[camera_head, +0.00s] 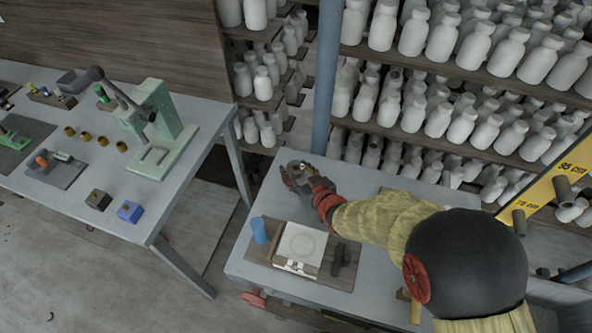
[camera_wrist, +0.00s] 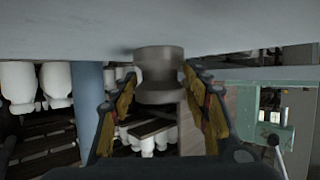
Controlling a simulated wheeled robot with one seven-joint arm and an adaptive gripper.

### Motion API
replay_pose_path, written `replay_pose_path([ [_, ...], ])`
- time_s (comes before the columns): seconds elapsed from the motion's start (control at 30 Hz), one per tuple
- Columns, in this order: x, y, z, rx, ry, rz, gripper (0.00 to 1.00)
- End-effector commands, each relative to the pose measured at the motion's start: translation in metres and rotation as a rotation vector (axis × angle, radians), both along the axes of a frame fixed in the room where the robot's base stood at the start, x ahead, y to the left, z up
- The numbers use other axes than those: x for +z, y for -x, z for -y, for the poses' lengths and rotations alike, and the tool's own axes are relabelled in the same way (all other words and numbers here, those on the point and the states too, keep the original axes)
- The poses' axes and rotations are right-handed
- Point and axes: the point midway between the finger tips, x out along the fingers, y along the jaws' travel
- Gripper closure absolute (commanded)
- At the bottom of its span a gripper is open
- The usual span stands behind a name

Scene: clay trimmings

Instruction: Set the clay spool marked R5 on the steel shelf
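A grey-brown waisted spool (camera_wrist: 158,72) with wide flanges stands between my gripper's fingers in the wrist view. Its end meets the pale table surface; no R5 mark can be read on it. My gripper (camera_wrist: 158,88) is open around it, with a narrow gap seeming to show on each side. In the head view my gripper (camera_head: 293,176) is low over the far left part of the grey table (camera_head: 258,196), and the spool (camera_head: 294,165) is partly hidden by the fingers. Wooden shelves (camera_head: 470,72) full of white bottles stand behind; I cannot pick out a steel shelf.
A blue post (camera_head: 326,80) stands behind. A yellow marked panel (camera_head: 548,192) is at right. A second bench (camera_head: 190,180) with a green press is left.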

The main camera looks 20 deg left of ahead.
Motion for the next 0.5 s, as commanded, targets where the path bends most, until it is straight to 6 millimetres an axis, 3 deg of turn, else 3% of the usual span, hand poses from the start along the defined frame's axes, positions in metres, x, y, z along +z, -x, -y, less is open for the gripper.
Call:
replay_pose_path([
  [0.23,0.0009,-0.0002,-0.0002,0.000,-0.001,0.001,0.38],
  [0.5,0.0011,-0.0002,-0.0002,0.000,-0.001,0.001,0.38],
])
